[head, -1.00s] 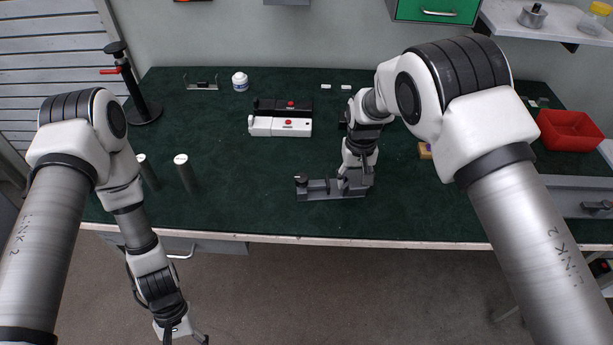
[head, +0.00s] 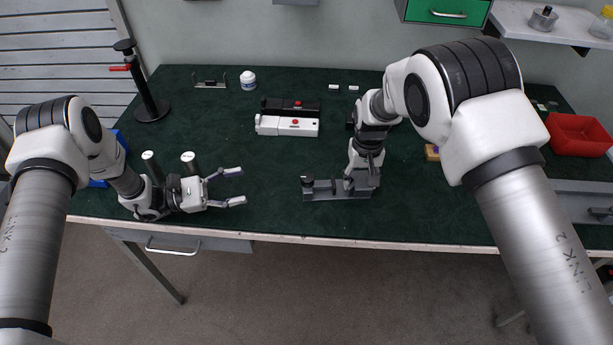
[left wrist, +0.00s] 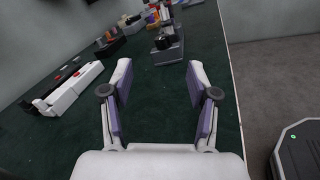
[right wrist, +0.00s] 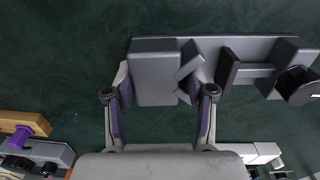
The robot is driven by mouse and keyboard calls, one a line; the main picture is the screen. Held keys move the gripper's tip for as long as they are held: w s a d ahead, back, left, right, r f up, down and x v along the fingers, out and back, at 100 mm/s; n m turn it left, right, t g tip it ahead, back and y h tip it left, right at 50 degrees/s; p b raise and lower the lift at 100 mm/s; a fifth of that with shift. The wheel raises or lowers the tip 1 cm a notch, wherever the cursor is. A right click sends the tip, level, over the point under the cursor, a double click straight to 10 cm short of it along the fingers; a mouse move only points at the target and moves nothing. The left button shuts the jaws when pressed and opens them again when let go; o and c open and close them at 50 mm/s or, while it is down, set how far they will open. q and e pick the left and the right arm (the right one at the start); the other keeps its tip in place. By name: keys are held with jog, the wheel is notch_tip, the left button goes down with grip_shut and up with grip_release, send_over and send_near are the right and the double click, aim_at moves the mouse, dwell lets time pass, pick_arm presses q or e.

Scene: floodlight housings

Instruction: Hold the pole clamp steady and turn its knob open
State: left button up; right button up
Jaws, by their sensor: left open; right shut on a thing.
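The pole clamp (head: 330,192) is a grey bar with upright blocks, lying near the table's front edge. Its dark round knob (head: 307,180) is at the left end; it also shows in the right wrist view (right wrist: 298,85). My right gripper (head: 361,183) is shut on the block at the clamp's right end. In the right wrist view its fingers (right wrist: 163,82) sit on both sides of that grey block (right wrist: 155,75). My left gripper (head: 240,186) is open and empty, left of the knob with a gap between. Its fingers point toward the clamp (left wrist: 168,52).
Two dark posts with white tops (head: 189,158) stand close by my left gripper. A white and a black housing (head: 287,126) lie behind the clamp. A black stand (head: 150,108) is at back left, a red bin (head: 577,135) at right. Table between left gripper and clamp is clear.

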aim_at(306, 177)
pick_arm(q)
jog(key=d+n, duration=0.1)
jog(key=w+d+n, duration=0.1)
jog(key=d, duration=0.1)
jog(key=w+d+f+n, duration=0.1)
jog(key=shift+d+n+g+y, duration=0.3)
jog(key=shift+d+n, duration=0.1)
jog(key=x, duration=1.2)
jog(key=shift+a, duration=0.1)
grip_shut()
